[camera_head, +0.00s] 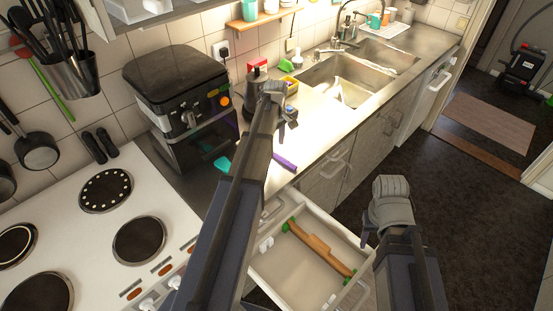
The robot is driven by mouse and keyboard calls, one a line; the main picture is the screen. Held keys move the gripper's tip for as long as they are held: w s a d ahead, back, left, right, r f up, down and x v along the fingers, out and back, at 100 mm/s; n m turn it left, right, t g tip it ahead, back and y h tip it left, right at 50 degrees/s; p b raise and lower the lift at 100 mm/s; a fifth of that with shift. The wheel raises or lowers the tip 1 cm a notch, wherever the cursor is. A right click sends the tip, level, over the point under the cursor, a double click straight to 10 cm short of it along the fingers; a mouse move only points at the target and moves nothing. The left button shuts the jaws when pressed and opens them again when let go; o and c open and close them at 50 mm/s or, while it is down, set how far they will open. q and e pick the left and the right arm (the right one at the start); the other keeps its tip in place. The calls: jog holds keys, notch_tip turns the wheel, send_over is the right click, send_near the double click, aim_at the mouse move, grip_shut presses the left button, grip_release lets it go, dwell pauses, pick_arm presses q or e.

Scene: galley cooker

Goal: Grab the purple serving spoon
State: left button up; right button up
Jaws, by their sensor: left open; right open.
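The purple serving spoon (285,162) lies on the counter just right of my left forearm. Only a short purple strip shows; the rest is hidden behind my arm. My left gripper (285,125) is open over the counter, beyond the spoon and apart from it in the picture. My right gripper (370,236) is open and empty, at the right of the open drawer, away from the spoon.
An open drawer (268,266) holds a wooden rolling pin (318,249) with green handles. A teal item (222,163) lies left of my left arm. A black air fryer (180,90) and a white cooker (85,225) stand left. The sink (345,78) is beyond.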

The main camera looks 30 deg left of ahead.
aim_at(277, 154)
pick_arm(q)
jog(key=f+b, duration=0.5)
jog(key=shift+w+d+f, duration=0.1)
jog(key=shift+w+f, duration=0.05)
jog(key=shift+w, duration=0.1)
jog(key=shift+c, duration=0.4)
grip_shut()
